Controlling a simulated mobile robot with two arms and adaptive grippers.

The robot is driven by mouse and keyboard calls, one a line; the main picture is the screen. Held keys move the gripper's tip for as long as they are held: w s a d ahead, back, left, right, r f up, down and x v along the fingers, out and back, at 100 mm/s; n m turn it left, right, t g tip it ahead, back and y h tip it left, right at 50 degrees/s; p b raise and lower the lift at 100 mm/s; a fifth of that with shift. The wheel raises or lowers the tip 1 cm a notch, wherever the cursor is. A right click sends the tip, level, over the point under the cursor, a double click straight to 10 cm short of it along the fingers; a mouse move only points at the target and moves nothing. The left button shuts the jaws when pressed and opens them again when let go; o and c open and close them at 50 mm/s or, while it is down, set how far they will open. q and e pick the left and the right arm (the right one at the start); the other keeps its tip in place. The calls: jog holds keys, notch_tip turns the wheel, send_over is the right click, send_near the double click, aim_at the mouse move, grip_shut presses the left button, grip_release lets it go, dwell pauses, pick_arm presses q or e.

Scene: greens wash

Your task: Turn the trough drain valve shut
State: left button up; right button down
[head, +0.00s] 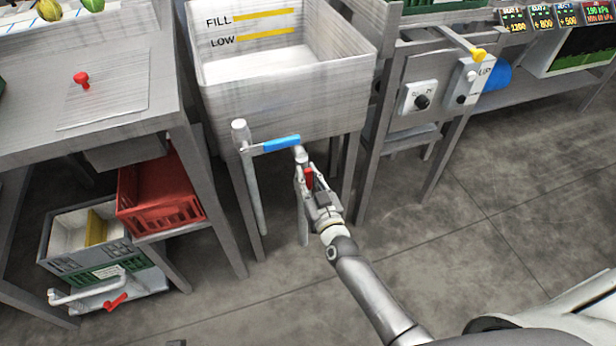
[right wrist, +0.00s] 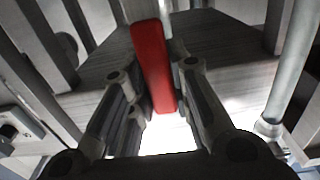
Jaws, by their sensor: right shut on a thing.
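The trough (head: 285,100) is a grey open basin on legs, with FILL and LOW marked on its inner wall. Under its front edge, a red valve lever (head: 309,181) sits on a vertical pipe. My right gripper (head: 307,178) is shut around this lever. In the right wrist view the red lever (right wrist: 153,62) stands between the two fingers, with its upper end clear of them. The valve body is mostly hidden by the gripper. My left gripper is not in view.
A blue lever (head: 281,144) on another pipe is close to my right gripper. A second red lever (head: 116,302) is on a white pipe at lower left. A control box (head: 420,97) is right of the trough. Red crate (head: 160,195) at left; open floor at right.

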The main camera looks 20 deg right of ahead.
jog(key=shift+d, duration=0.15)
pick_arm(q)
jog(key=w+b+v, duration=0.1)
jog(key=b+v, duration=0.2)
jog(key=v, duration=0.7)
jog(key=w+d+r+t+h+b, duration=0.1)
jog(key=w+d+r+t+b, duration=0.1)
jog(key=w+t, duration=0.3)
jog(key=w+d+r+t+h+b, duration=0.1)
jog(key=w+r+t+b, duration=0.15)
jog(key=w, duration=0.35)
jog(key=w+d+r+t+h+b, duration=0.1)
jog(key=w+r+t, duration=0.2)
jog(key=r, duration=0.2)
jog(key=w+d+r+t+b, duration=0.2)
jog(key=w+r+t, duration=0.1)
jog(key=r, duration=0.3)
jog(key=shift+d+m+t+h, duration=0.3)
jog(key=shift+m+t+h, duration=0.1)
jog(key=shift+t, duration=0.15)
pick_arm(e)
jog(key=d+f+m, duration=0.8)
jog(key=m, duration=1)
jog(key=shift+f, duration=0.4)
jog(key=shift+w+d, duration=0.1)
